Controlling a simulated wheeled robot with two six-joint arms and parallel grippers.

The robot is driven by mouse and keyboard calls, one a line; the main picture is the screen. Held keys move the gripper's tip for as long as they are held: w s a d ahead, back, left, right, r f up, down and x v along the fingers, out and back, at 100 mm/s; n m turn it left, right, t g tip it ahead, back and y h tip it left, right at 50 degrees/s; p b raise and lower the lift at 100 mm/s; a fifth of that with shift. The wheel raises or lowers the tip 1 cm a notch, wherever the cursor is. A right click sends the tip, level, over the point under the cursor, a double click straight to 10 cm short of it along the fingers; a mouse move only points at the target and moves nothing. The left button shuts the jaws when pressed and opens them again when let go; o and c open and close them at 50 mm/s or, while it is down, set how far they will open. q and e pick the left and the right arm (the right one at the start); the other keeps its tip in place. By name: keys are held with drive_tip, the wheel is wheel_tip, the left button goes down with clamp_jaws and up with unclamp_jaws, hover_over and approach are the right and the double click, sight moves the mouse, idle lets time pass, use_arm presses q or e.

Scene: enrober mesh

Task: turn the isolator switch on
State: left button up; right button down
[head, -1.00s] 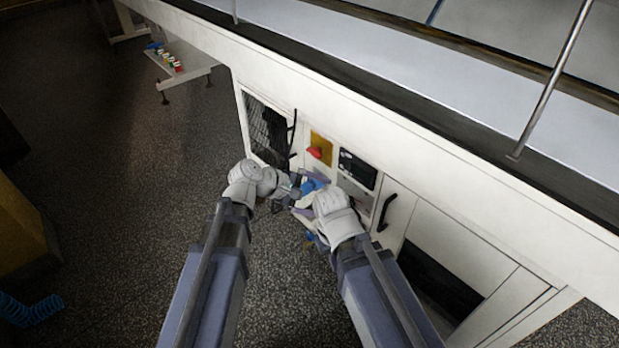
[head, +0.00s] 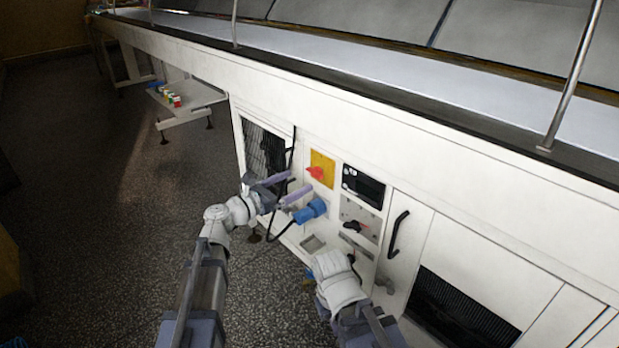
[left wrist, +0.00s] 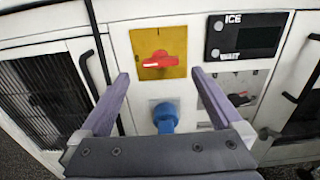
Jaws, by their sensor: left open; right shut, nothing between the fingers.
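The isolator switch is a red rotary handle (head: 316,172) on a yellow plate (head: 322,158) on the white machine front. In the left wrist view the handle (left wrist: 164,58) lies roughly horizontal across the plate (left wrist: 146,42). My left gripper (head: 301,182) is open and empty, just in front of and below the switch. In the left wrist view its fingers (left wrist: 158,78) stand either side of the plate, and the handle shows between them, apparently untouched. My right gripper (head: 352,265) is low in front of the machine, shut and empty; its fingertips are largely hidden by the wrist.
A blue connector (head: 311,211) with a black cable sticks out below the switch. A mesh door (head: 264,148) is to the left, a black door handle (head: 398,233) to the right.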

sight(312, 174)
use_arm(q)
drive_tip(key=x, duration=0.6)
drive_tip(key=c, duration=1.3)
